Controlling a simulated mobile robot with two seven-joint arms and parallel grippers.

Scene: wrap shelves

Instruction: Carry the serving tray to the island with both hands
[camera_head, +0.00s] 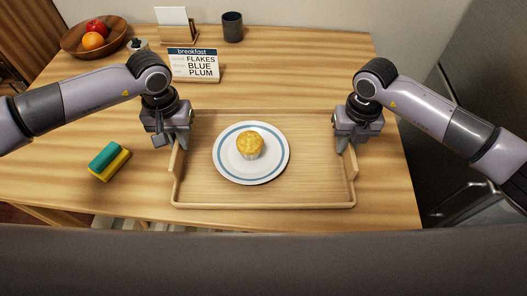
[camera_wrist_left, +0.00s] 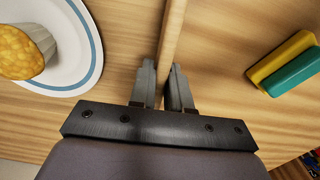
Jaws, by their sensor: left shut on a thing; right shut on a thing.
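The wooden serving tray (camera_head: 265,204) lies at the front of a wooden counter. A white plate with a blue ring (camera_head: 226,172) sits on it, holding a yellow muffin (camera_head: 249,145). My left gripper (camera_head: 177,146) is shut on the tray's left side wall; the left wrist view shows the fingers (camera_wrist_left: 164,95) on both sides of the wall (camera_wrist_left: 171,38). My right gripper (camera_head: 345,144) is at the tray's right side wall and shut on it. The plate (camera_wrist_left: 82,60) and muffin (camera_wrist_left: 25,50) also show in the left wrist view.
A green and yellow sponge (camera_head: 109,161) lies left of the tray. A breakfast sign (camera_head: 194,65), a dark cup (camera_head: 232,27) and a fruit bowl (camera_head: 72,42) stand at the back. The counter (camera_head: 300,65) is clear between the cup and my right arm.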

